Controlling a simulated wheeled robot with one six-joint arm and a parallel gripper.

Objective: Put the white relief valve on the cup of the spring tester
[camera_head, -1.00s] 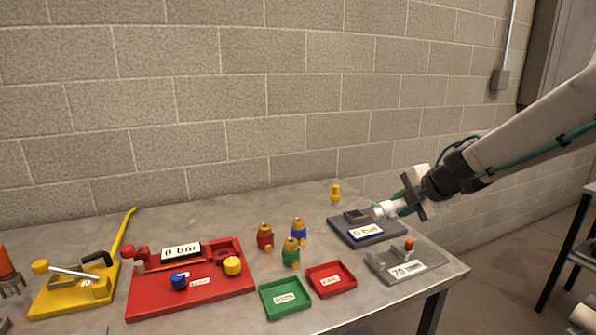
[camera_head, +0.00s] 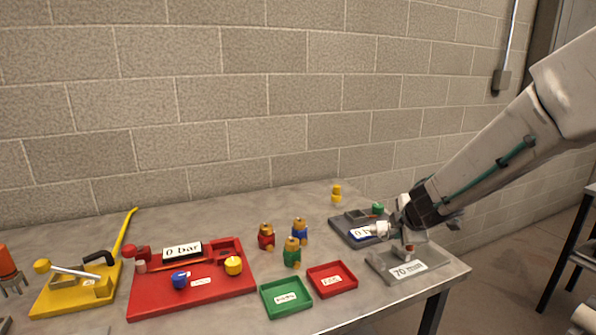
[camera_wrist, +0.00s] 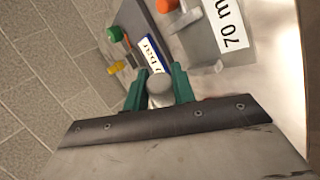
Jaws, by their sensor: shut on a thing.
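My gripper (camera_head: 390,228) is shut on the white relief valve (camera_head: 381,230), whose pale rounded end shows between the green fingers in the wrist view (camera_wrist: 160,88). The valve lies roughly sideways and covers the right part of the blue-framed display on a dark grey device (camera_head: 344,234). Whether it touches that device cannot be told. The dark device carries a green knob (camera_head: 377,208). A grey device (camera_head: 440,262) marked "70 mm" stands just right and in front, with an orange-red knob partly behind my gripper. Which device is the spring tester, and where its cup is, cannot be told clearly.
A green tray (camera_head: 287,313) and a red tray (camera_head: 351,292) lie at the front. Red, blue and green-bodied valves (camera_head: 292,252) stand behind them, and a yellow piece (camera_head: 336,193) further back. A red "0 bar" rig (camera_head: 150,308) and yellow tool (camera_head: 60,305) are left.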

